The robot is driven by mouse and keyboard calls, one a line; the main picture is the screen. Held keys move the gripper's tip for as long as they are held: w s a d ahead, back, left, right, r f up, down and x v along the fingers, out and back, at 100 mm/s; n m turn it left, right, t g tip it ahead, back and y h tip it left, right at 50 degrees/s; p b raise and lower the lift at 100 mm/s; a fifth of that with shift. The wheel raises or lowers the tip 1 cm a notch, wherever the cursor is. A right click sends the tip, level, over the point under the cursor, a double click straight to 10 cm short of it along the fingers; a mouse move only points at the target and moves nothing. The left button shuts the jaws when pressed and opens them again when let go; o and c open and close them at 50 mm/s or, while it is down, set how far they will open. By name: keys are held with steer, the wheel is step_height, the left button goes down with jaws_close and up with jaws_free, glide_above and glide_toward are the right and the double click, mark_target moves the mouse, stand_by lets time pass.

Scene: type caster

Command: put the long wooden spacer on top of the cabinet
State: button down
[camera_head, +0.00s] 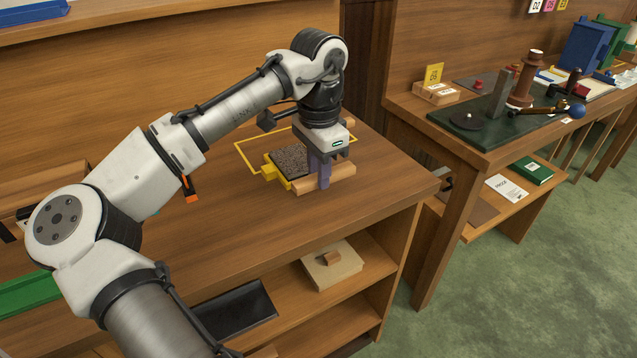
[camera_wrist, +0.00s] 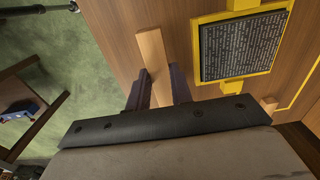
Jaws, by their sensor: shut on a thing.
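The long wooden spacer (camera_head: 341,177) is a pale plain bar at the front of the cabinet top (camera_head: 230,228), in front of a framed block of type. My gripper (camera_head: 321,178) points down and is shut on the spacer, with purple-grey fingers on either side of it. In the wrist view the spacer (camera_wrist: 152,55) passes between the two fingers of the gripper (camera_wrist: 158,88) and sticks out beyond them. The spacer is at or just above the cabinet top; I cannot tell if it touches.
A dark type block in a yellow holder (camera_wrist: 245,42) lies close beside the spacer, inside a yellow outline (camera_head: 246,155). Shelves below hold a pale lidded box (camera_head: 332,265) and a black tray (camera_head: 237,308). A cluttered workbench (camera_head: 470,150) stands right, across a gap.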

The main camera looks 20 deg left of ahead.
steer(key=shift+f, duration=1.75)
steer(key=shift+f, duration=0.1)
steer(key=c, duration=1.2)
jaws_free()
steer(key=shift+c, duration=0.2)
step_height(320, 180, up, 12)
